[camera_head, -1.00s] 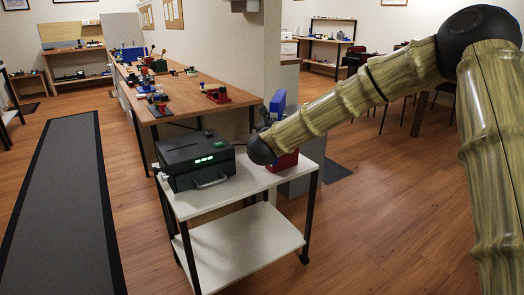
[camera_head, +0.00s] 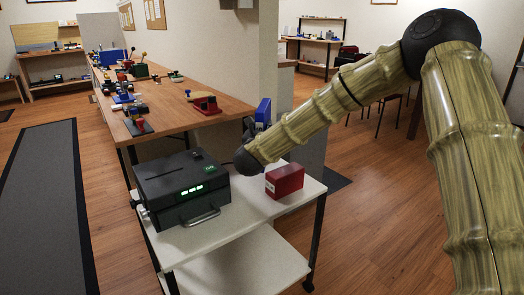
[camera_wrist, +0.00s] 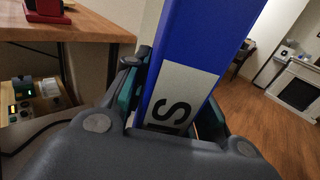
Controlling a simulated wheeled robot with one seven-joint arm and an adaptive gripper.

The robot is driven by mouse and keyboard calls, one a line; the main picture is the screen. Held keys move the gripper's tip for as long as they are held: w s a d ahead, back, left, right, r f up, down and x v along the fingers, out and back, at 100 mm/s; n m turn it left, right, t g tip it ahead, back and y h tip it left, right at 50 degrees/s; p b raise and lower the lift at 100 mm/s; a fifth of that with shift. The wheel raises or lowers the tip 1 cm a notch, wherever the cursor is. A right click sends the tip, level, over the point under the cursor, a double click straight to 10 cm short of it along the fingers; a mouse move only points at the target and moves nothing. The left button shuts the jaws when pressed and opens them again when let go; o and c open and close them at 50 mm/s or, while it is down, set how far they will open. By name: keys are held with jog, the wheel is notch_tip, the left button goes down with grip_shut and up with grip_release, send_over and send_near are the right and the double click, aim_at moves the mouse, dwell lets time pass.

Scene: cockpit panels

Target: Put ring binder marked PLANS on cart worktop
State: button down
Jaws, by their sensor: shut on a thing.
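A blue ring binder (camera_head: 263,112) stands upright beyond the end of my arm, in the air behind the cart. In the wrist view the blue binder (camera_wrist: 205,35) fills the middle, with a white label showing a black "S"; the rest of the word is hidden. My gripper (camera_head: 249,130) is shut on the binder, with a finger pad on either side of it in the wrist view (camera_wrist: 172,100). The arm partly hides the gripper in the head view. The white cart worktop (camera_head: 240,218) lies below and in front of the binder.
A black device (camera_head: 183,187) with green lights and a handle takes up the worktop's left part. A red box (camera_head: 284,180) stands at its back right. The front-right worktop is clear. A long wooden table (camera_head: 222,87) with small items stands behind; a wall end is beside it.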

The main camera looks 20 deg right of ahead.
jog(key=shift+f+b, duration=0.55)
jog(key=shift+f, duration=2.35)
jog(key=shift+f, duration=0.15)
jog(key=c, duration=1.2)
grip_release()
jog(key=shift+o, duration=0.2)
jog(key=shift+s, duration=0.1)
jog(key=shift+r, duration=0.25)
jog(key=p+v, duration=0.2)
jog(key=v, duration=1)
